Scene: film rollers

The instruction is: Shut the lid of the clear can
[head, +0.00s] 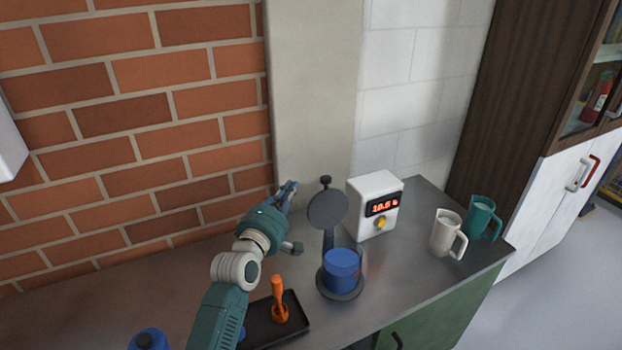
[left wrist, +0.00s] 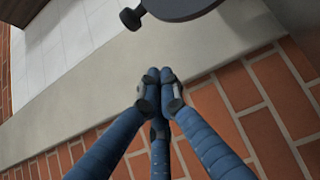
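The clear can (head: 342,268) stands on the counter with something blue inside it. Its round grey lid (head: 327,208) stands raised, up on a dark support behind the can, with a small knob at its top. The lid's edge and knob also show at the top of the left wrist view (left wrist: 182,8). My left gripper (head: 290,187) is left of the lid at about the height of its upper part, apart from it. In the left wrist view its blue fingers (left wrist: 160,82) meet at the tips with nothing between them. My right gripper is not in view.
A white box with a red display (head: 374,205) stands close right of the lid. A white mug (head: 446,233) and a green mug (head: 481,217) are farther right. A black tray (head: 295,322) with an orange-handled tool (head: 278,300) lies front left. A brick wall (head: 130,130) stands behind.

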